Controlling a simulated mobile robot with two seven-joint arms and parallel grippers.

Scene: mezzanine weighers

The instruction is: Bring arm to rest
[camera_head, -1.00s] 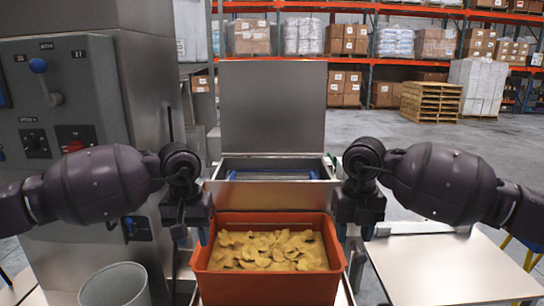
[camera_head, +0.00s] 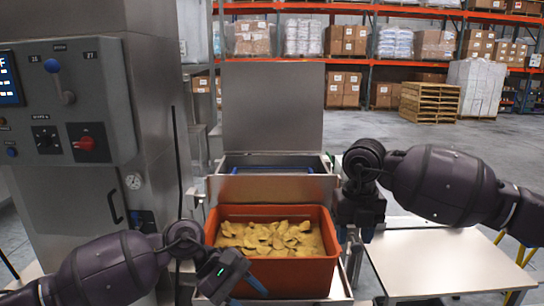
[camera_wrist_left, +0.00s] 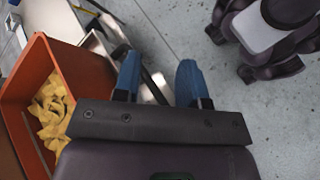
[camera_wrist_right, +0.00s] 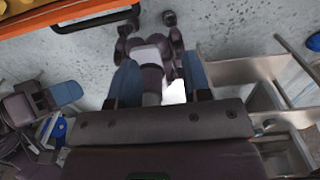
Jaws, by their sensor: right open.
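My left gripper (camera_head: 246,294) is low at the near side of the orange bin, tilted, with its blue fingers pointing down. The left wrist view shows its fingers (camera_wrist_left: 158,82) apart, with nothing between them but floor and a metal edge. My right gripper (camera_head: 355,233) hangs at the right side of the bin, pointing down. In the right wrist view its fingers (camera_wrist_right: 160,82) are apart, with nothing held. My right arm is bent, with its wrist raised above the gripper.
The orange bin (camera_head: 290,273) of yellow chips stands in front of a metal weigher with a raised lid (camera_head: 272,105). A control cabinet (camera_head: 85,105) stands close on the left. A pale table (camera_head: 440,262) is at the right. Open floor lies behind, before pallet racks.

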